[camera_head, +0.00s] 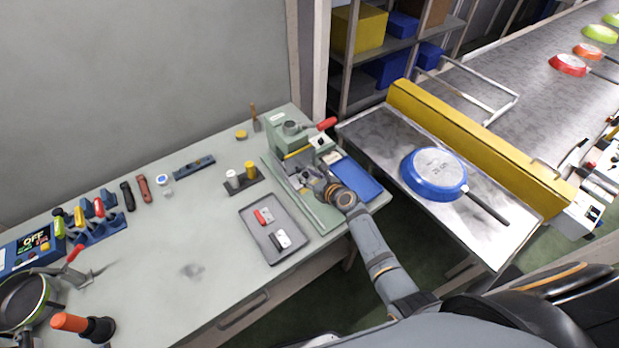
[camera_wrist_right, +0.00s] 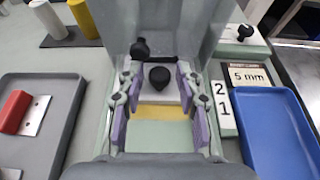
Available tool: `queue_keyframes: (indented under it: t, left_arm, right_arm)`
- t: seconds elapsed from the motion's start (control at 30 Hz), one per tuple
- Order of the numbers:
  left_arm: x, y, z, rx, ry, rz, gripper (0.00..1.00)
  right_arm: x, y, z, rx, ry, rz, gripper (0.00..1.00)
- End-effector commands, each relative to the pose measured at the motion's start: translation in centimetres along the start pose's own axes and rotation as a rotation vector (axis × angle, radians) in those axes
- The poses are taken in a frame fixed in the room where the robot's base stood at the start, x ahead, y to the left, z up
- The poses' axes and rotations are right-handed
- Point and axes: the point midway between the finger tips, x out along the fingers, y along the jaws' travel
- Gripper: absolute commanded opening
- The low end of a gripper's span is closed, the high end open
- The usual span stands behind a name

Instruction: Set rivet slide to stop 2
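The green rivet press (camera_head: 290,140) stands at the right end of the workbench. In the right wrist view, a black round knob (camera_wrist_right: 160,77) sits on a pale block at the middle of its base, above a yellow strip (camera_wrist_right: 160,112); I take this to be the rivet slide. A white plate marked 2 and 1 (camera_wrist_right: 222,108) lies to its right, the 2 farther away. My right gripper (camera_head: 318,184) is at the press base; its purple-padded fingers (camera_wrist_right: 158,105) are open, one each side of the knob's line. Contact cannot be told. My left gripper is not in view.
A blue tray (camera_wrist_right: 280,130) and a "5 mm" card (camera_wrist_right: 250,77) lie right of the press. A grey tray (camera_head: 290,250) with red and black pieces lies to its left. A second black ball knob (camera_wrist_right: 140,50) stands behind the slide. A blue pan (camera_head: 435,172) sits on the side table.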

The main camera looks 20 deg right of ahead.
Motion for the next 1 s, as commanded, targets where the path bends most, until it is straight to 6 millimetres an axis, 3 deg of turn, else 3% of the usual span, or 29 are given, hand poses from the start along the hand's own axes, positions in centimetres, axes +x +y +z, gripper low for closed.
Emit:
queue_keyframes:
  t: [0.3,0.43,0.8,1.0]
  left_arm:
    - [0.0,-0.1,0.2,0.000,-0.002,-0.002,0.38]
    - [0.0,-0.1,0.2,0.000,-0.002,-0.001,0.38]
    - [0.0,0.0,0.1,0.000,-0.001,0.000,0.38]
    - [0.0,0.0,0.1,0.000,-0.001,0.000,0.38]
  right_arm:
    - [-0.1,0.0,-0.2,0.000,0.003,0.001,0.45]
    - [-1.1,0.0,-0.3,-0.001,0.003,0.000,0.45]
    - [-9.2,0.1,-0.3,-0.004,0.006,0.002,0.45]
    - [-11.7,0.0,-0.2,-0.001,0.004,0.001,0.45]
